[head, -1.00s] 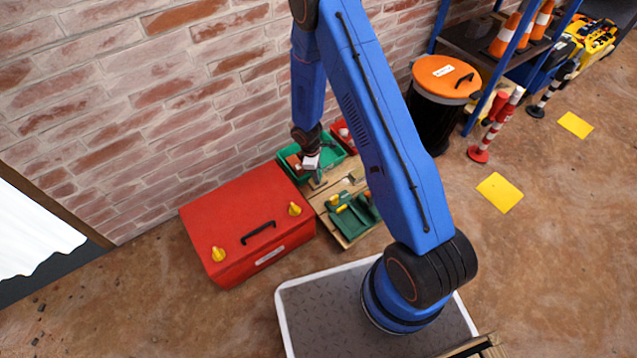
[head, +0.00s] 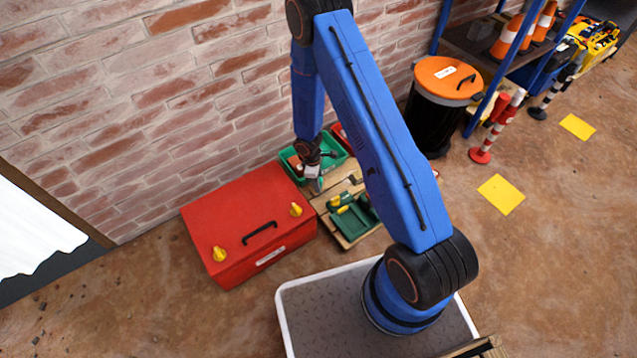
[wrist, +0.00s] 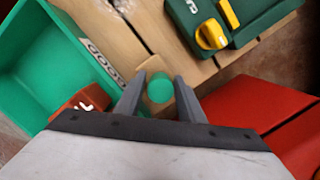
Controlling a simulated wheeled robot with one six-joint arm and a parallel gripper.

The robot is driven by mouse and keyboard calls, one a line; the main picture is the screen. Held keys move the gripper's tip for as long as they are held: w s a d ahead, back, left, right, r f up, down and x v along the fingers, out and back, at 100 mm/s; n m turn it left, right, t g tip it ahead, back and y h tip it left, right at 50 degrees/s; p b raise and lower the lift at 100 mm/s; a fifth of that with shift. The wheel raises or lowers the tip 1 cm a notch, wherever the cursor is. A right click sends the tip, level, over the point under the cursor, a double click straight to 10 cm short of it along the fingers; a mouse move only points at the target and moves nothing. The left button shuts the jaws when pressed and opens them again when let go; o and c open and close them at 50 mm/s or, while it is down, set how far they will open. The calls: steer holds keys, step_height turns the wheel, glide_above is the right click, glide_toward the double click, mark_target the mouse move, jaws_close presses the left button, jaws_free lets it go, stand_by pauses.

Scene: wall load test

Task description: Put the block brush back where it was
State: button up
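My gripper (head: 314,178) points down over the wooden pallet (head: 345,238) beside the wall. In the wrist view its two fingers (wrist: 160,88) are apart, with a round green disc (wrist: 160,90) between them. A gap seems to show on each side of the disc. Pale wood shows around the disc; I cannot tell whether this is the block brush, and no bristles are visible. A green bin (head: 292,172) lies behind the gripper, and its label reading "GOOD" shows in the wrist view (wrist: 103,62). A reddish-brown block (wrist: 82,104) lies at the bin's near side.
A red chest (head: 235,225) stands close on the left. A red bin (head: 341,137) stands behind. The brick wall is close behind.

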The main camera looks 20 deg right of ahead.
steer(key=shift+o, duration=0.2)
step_height(320, 180, up, 12)
steer(key=a, duration=0.1)
steer(key=shift+w+a, duration=0.25)
steer(key=shift+w, duration=0.15)
steer(key=s+d+r+m+t, duration=0.1)
steer(key=s+d+r+m, duration=0.1)
steer(key=r, duration=0.9)
steer(key=s+d+r+m+t, duration=0.1)
steer(key=s+d+r+m, duration=0.15)
steer(key=r, duration=0.85)
steer(key=s+d+r+m, duration=0.1)
steer(key=s+r+m, duration=0.15)
steer(key=r, duration=0.75)
steer(key=s+d+r+m+t, duration=0.1)
steer(key=s+r+m, duration=0.1)
steer(key=s+r, duration=0.3)
steer(key=s+d+r+m+t+y, duration=0.1)
steer(key=s+r, duration=0.5)
steer(key=s, duration=0.7)
steer(key=s+d+r+m+t, duration=0.1)
steer(key=s+r+m, duration=0.1)
steer(key=s+r, duration=0.4)
steer(key=s, duration=0.3)
steer(key=shift+s+m+t, duration=0.15)
steer(key=shift+m+t, duration=0.15)
